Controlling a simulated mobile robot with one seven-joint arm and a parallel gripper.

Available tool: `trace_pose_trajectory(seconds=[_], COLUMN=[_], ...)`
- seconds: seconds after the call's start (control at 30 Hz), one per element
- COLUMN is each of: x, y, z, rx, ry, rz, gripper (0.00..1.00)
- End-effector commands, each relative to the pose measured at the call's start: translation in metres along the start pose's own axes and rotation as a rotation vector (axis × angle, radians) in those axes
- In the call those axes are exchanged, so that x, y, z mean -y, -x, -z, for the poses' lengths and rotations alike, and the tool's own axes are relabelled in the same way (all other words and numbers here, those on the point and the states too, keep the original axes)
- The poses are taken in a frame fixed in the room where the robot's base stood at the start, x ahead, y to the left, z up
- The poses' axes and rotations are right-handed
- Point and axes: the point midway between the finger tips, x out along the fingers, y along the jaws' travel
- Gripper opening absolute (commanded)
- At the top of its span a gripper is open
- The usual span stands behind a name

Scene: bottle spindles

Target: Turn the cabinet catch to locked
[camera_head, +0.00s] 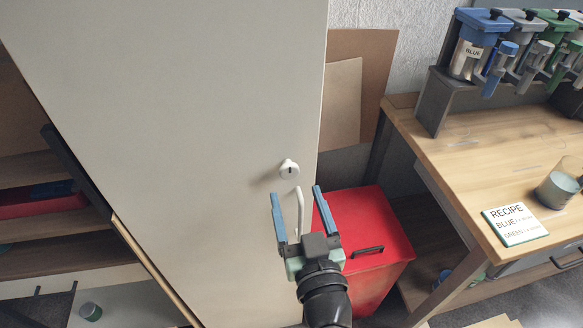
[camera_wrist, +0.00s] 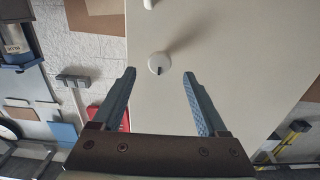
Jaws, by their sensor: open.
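The cabinet catch (camera_head: 289,169) is a small round white knob with a dark mark, near the right edge of the pale cabinet door (camera_head: 190,110). In the wrist view the catch (camera_wrist: 158,61) lies between and beyond the fingertips, its dark mark at its lower edge. My gripper (camera_head: 297,192) is open and empty, with its blue fingers pointing toward the door just below the catch in the head view. The fingers in the wrist view (camera_wrist: 159,74) stand on either side of the catch, apart from it. I cannot tell the exact gap to the door.
A white bar handle (camera_head: 300,207) shows below the catch, partly behind my gripper. A red bin (camera_head: 365,225) stands right of the cabinet. Beyond it is a wooden bench (camera_head: 455,150) with bottles and a recipe card (camera_head: 514,224). Open shelves (camera_head: 45,200) are at left.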

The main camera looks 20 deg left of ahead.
Motion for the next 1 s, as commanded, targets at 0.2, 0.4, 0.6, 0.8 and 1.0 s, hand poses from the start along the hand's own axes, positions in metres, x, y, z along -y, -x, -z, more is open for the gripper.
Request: trace_pose_trajectory(seconds=[0.2,0.4,0.6,0.8,1.0], x=[0.0,0.0,0.0,0.0,0.0], y=[-0.038,-0.054,-0.058,-0.057,-0.057], z=[0.003,0.001,0.0,0.0,0.0], rx=[-0.001,-0.001,0.0,0.0,0.0], ry=[0.001,0.0,0.001,0.001,0.0], rz=[0.001,0.001,0.0,0.0,0.0], gripper=[0.76,0.76,0.76,0.67,0.31])
